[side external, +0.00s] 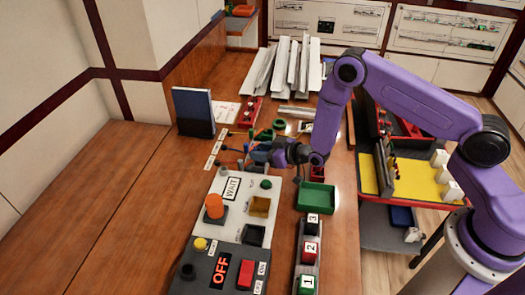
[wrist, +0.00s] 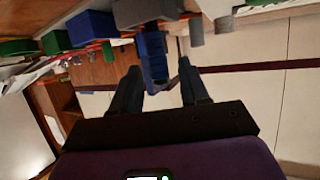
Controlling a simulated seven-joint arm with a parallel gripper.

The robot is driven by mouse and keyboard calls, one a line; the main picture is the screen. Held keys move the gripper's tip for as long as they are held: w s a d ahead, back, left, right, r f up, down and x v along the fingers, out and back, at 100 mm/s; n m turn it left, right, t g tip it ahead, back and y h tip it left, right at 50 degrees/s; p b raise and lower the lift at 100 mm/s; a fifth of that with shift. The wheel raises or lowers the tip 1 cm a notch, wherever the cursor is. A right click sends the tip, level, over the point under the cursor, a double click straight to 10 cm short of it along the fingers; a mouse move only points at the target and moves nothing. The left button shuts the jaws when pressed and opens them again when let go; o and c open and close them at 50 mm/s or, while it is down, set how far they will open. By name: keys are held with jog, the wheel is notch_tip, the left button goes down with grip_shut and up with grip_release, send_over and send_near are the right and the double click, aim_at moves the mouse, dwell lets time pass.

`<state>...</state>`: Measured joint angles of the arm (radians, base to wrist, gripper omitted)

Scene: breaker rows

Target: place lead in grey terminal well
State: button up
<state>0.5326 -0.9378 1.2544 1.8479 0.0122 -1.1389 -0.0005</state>
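My gripper (wrist: 159,66) is open in the wrist view, with its two dark fingers apart. A blue piece (wrist: 154,58) shows between and beyond the fingertips, with a visible gap to the right finger. I cannot tell whether it is the lead. In the side view, my gripper (side external: 268,155) is low over a cluster of small blue, orange and dark parts beyond the white panel, and it partly hides them. Grey pieces (wrist: 195,32) show right of the blue piece in the wrist view. I cannot tell which one is the grey terminal well.
A white panel (side external: 218,205) with an orange knob (side external: 214,206) and a WAIT sign stands in front. A green tray (side external: 317,197) is to its right, above numbered blocks (side external: 310,250). A dark blue book (side external: 193,112) stands at left. The left wooden surface is clear.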

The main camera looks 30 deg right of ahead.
jog(key=shift+r, duration=0.15)
jog(key=shift+s+d+r, duration=0.1)
jog(key=shift+s, duration=0.05)
jog(key=v, duration=1.2)
jog(key=s+a+r+n+g, duration=0.2)
jog(key=s+a+r+g, duration=0.2)
jog(key=s+r, duration=0.15)
jog(key=s+a+r+n+g, duration=0.2)
jog(key=s+a+r+g, duration=0.2)
jog(key=s, duration=0.3)
jog(key=s+d+r+n+g+h, duration=0.2)
jog(key=s+d+r, duration=0.2)
jog(key=s, duration=0.5)
jog(key=s+d+r+n+g+h, duration=0.2)
jog(key=s+d+r+h, duration=0.1)
jog(key=s+d, duration=0.4)
jog(key=s+r, duration=0.1)
jog(key=s, duration=0.1)
jog(key=shift+s+r, duration=0.3)
jog(key=shift+w+a, duration=0.1)
